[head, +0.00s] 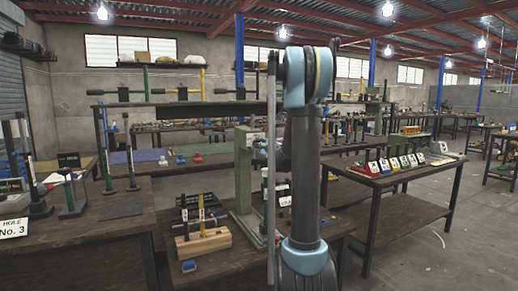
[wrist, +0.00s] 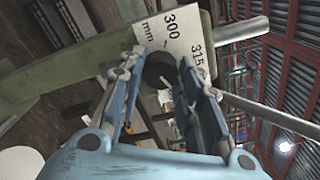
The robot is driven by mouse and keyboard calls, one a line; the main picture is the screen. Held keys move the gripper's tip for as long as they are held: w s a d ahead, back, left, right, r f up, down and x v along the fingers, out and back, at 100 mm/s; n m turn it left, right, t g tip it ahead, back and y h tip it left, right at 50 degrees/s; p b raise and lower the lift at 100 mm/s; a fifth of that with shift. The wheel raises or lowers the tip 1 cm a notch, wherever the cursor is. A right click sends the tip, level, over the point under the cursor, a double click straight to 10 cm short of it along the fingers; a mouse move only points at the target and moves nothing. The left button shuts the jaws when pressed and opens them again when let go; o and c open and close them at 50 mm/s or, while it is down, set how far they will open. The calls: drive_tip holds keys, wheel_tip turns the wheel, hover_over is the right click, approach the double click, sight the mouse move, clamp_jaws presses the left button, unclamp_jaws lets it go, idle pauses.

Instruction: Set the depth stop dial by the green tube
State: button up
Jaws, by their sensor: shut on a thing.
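In the wrist view my gripper (wrist: 163,64) has its two blue-grey fingers on either side of a dark round knob (wrist: 158,74), shut on it. The knob sits against a white scale plate (wrist: 172,32) reading "300 mm" and "315", beside a pale green press frame (wrist: 60,88). In the head view the green press (head: 244,170) stands on the middle bench, partly behind my arm; my gripper and the knob are hidden there. A slim green upright (head: 104,150) stands on the left bench. I cannot tell whether it is the green tube.
A wooden block (head: 204,243) with yellow-tagged pieces and a small blue part (head: 189,266) lie on the middle bench. A "HOLE No. 3" sign (head: 14,228) stands at the left. Floor at the lower right is clear.

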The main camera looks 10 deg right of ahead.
drive_tip(key=shift+s+a, duration=0.1)
idle(0.5)
drive_tip(key=o, duration=1.1)
drive_tip(key=v, duration=1.1)
drive_tip(key=shift+s+f, duration=0.1)
drive_tip(key=shift+s, duration=0.25)
